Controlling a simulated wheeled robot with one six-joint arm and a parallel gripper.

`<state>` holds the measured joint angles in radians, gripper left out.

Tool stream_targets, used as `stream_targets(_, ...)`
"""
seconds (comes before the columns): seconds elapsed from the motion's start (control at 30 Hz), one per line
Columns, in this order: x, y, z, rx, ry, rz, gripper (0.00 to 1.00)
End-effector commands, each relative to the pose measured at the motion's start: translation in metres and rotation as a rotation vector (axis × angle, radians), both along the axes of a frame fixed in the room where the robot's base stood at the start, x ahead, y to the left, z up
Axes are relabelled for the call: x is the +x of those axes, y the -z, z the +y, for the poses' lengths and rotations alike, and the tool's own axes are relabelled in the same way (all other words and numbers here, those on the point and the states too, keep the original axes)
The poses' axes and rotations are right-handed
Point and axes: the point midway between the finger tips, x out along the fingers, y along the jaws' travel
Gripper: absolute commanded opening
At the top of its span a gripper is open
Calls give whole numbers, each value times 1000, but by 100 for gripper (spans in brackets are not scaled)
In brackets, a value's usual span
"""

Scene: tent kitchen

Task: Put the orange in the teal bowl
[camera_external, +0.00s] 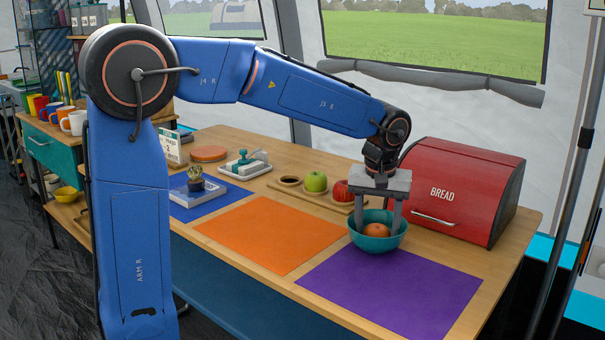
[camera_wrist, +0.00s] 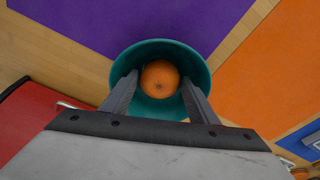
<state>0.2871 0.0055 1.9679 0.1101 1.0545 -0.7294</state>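The orange (camera_external: 376,230) sits inside the teal bowl (camera_external: 375,245), low and near its middle. It also shows in the wrist view (camera_wrist: 160,79), surrounded by the bowl's rim (camera_wrist: 204,72). My gripper (camera_external: 377,226) points down over the bowl, with one finger on either side of the orange and the tips reaching inside the rim. In the wrist view my gripper (camera_wrist: 160,82) has its fingers spread wider than the orange, with small gaps on both sides. The orange's underside is hidden by the bowl.
The red bread box (camera_external: 463,190) stands close to the right of the bowl. A board with a green apple (camera_external: 316,182) and a red apple (camera_external: 342,190) lies behind it.

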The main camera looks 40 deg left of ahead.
Motion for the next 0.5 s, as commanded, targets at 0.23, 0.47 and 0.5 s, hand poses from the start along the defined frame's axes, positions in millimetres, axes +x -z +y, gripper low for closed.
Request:
stream_targets(0.23,0,-8,0,0,0,-2,54)
stream_targets(0.47,-5,-45,-3,-2,0,-4,54)
stream_targets(0.5,-6,-53,-3,-2,0,-4,54)
